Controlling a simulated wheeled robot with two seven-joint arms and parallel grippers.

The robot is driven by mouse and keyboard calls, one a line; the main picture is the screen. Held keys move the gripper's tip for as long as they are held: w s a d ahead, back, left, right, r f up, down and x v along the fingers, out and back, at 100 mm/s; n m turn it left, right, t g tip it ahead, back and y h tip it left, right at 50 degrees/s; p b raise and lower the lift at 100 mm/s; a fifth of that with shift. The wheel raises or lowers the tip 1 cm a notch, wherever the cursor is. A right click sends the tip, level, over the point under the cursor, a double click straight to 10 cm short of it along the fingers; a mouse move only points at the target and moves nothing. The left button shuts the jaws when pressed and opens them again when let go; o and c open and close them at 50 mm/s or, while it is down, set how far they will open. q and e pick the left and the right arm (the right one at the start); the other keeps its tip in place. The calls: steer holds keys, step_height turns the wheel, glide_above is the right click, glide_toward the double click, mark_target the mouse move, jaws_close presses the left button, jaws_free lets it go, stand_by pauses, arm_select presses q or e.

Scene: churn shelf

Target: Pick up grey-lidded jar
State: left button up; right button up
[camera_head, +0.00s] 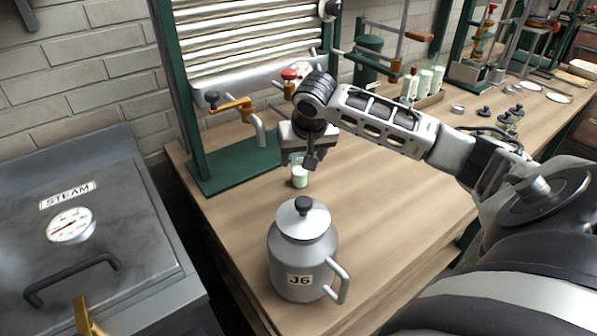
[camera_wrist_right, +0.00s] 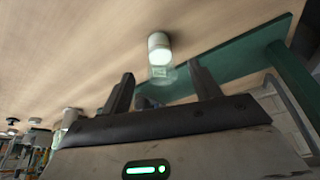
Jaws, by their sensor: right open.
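A small jar (camera_head: 299,178) with a pale grey-white end stands on the bench, behind the large metal jug. In the right wrist view the jar (camera_wrist_right: 160,48) shows the pale round end and a clear greenish body with a label. My right gripper (camera_head: 307,157) is just behind and above it in the head view, partly covering it. In the wrist view my right gripper (camera_wrist_right: 161,76) is open, its two fingers apart, with the jar's body at the gap between the fingertips. I cannot tell whether they touch it.
A grey jug marked J6 (camera_head: 301,262) stands at the front of the bench. A green frame base (camera_head: 235,168) with a brass tap (camera_head: 232,106) is to the left. The bench (camera_head: 400,200) right of the jug is clear.

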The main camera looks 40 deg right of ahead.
mark_target(300, 172)
steer(key=shift+x, duration=1.25)
steer(key=shift+w+f, duration=0.2)
steer(key=shift+f, duration=0.25)
steer(key=x, duration=0.4)
steer(key=shift+d+f, duration=0.1)
steer(key=shift+f, duration=0.25)
steer(key=c, duration=1.2)
arm_select(q)
steer(key=shift+w+r, duration=0.25)
steer(key=shift+w, duration=0.05)
arm_select(e)
steer(key=shift+c, duration=0.2)
arm_select(q)
steer(key=shift+r, duration=0.1)
arm_select(e)
steer(key=shift+r, duration=0.15)
